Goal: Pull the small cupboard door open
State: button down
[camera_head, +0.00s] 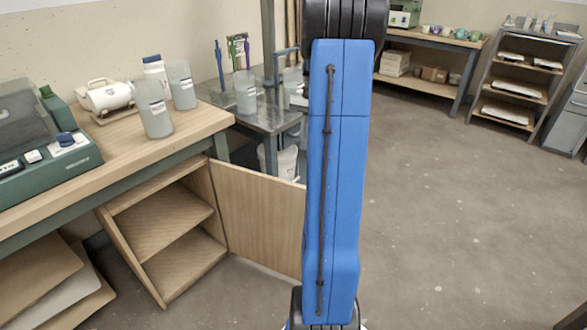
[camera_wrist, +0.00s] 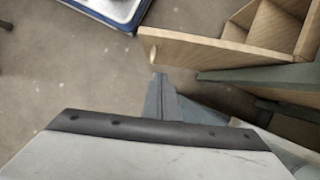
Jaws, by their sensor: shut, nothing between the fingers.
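The small cupboard (camera_head: 160,225) stands under the wooden bench in the head view, with its shelf and inside in plain sight. Its pale wooden door (camera_head: 258,215) stands wide open, swung out from the cupboard's right side. My blue arm hides the door's free end there, and my gripper is out of sight in that view. In the wrist view the door (camera_wrist: 205,57) juts left from the cupboard (camera_wrist: 275,25), with a small knob (camera_wrist: 152,54) near its free end. My gripper (camera_wrist: 158,76) is shut and empty, its tips close to the knob; I cannot tell if they touch.
The bench top (camera_head: 190,130) carries several grey cups and a green device. A glass-topped table (camera_head: 265,115) stands behind the door. Loose boards (camera_head: 40,285) lie under the bench at left. The floor (camera_head: 460,220) at right is clear.

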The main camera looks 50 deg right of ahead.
jog(key=s+a+f, duration=0.2)
jog(key=a+f, duration=0.5)
jog(key=f, duration=0.2)
jog(key=shift+s, duration=0.25)
jog(key=shift+a, duration=0.15)
